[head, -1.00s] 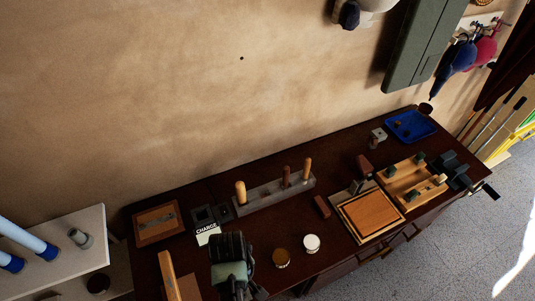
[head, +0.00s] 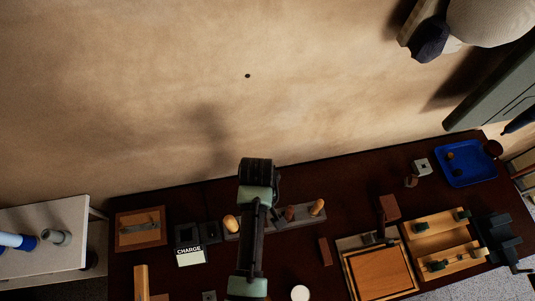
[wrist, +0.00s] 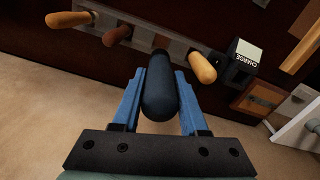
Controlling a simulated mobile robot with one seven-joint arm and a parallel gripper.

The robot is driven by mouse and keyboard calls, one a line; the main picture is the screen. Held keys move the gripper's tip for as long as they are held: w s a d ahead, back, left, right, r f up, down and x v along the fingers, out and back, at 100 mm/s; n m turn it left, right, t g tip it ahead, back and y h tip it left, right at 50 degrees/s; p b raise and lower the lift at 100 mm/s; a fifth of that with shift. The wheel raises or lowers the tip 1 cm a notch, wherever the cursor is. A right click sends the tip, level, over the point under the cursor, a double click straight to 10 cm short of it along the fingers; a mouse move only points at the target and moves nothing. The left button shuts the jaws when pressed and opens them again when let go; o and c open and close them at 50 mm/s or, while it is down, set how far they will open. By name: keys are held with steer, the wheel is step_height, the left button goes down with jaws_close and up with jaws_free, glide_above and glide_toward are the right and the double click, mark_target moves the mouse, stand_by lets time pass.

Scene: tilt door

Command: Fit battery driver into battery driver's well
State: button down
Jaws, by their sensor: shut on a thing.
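My gripper (wrist: 160,105) is shut on the dark blue-black handle of the battery driver (wrist: 160,92) in the wrist view, one blue finger on each side. The driver's far end overlaps the grey rack (wrist: 180,45), in the gap between a brown handle and a yellow handle. I cannot tell whether its tip is in a well or above it; the well is hidden behind the driver. In the head view the rack (head: 303,217) is partly covered by my arm, and the driver and gripper fingers are hidden there.
The rack holds a yellow handle (head: 231,224), a brown handle (head: 289,213) and an orange handle (head: 317,207). Left of it stands a black charger with a CHARGE label (head: 190,256). A framed wooden board (head: 381,273) lies to the right. The wall is close behind.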

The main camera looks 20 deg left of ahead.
steer(key=shift+s+r+p, duration=0.15)
steer(key=shift+s+p, duration=0.1)
steer(key=shift+p, duration=0.05)
steer(key=shift+f+b, duration=2.2)
steer(key=shift+f, duration=0.8)
steer(key=shift+f+b, duration=1.75)
steer(key=shift+f, duration=1.3)
steer(key=shift+c, duration=1.8)
jaws_free()
step_height(320, 180, up, 13)
steer(key=shift+r+b, duration=0.1)
steer(key=shift+b, duration=0.5)
